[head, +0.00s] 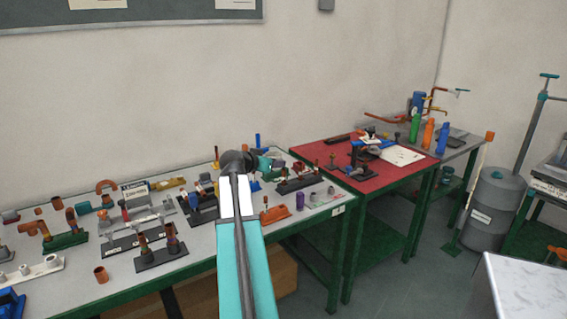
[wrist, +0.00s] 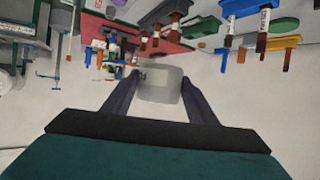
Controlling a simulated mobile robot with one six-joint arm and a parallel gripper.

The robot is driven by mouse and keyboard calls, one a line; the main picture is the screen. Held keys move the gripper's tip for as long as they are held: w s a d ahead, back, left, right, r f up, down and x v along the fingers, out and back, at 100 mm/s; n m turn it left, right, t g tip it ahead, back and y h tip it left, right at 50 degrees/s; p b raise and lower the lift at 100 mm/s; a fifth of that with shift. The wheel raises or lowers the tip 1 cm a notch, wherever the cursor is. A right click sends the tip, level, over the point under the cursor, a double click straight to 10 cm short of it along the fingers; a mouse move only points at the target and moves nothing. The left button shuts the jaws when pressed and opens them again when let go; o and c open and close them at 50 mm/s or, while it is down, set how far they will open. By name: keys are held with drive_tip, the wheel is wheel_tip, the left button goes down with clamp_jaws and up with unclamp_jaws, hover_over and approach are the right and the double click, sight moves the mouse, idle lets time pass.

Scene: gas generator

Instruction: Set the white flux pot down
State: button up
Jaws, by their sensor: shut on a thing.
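The white flux pot (wrist: 160,86) shows in the wrist view as a pale grey, rounded block with a dark mark near its top left. My gripper (wrist: 160,90) is shut on it, with one dark finger on each side. In the head view my gripper (head: 268,163) is over the right part of the grey workbench (head: 215,236), near its back edge. I cannot make out the pot in the head view, where my wrist and gripper cover that area. The wrist view looks upside down, with the benches along its top.
Several fittings and stands crowd the grey bench, including a purple cup (head: 300,200) and an orange block (head: 274,214). A red-topped bench (head: 305,152) adjoins on the right, with a white sheet (head: 402,155) and tools. A grey cylinder (head: 494,208) stands farther right.

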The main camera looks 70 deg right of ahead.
drive_tip(key=w+a+f+n+t+y+b, duration=0.1)
drive_tip(key=w+a+f+n+t+b, duration=0.2)
drive_tip(key=w+a, duration=1.3)
drive_tip(key=w+a+f+n+t+y+b, duration=0.1)
drive_tip(key=w+a+f+n+t+b, duration=0.25)
drive_tip(key=w+a, duration=1.25)
drive_tip(key=w+a+f+n+t+y, duration=0.1)
drive_tip(key=w+a+n+t+y, duration=0.1)
drive_tip(key=a, duration=1.1)
drive_tip(key=w+a+f+n+t+y+b, duration=0.1)
drive_tip(key=w+a+n+t+y, duration=0.2)
drive_tip(key=a, duration=1.1)
drive_tip(key=w+a+n+t+y+b, duration=0.1)
drive_tip(key=w+a+n+t+y, duration=0.2)
drive_tip(key=a, duration=1.1)
drive_tip(key=shift+a+f+n+y, duration=0.25)
drive_tip(key=shift+f+n+y, duration=0.15)
drive_tip(key=shift+n+y, duration=1.5)
drive_tip(key=shift+s, duration=0.15)
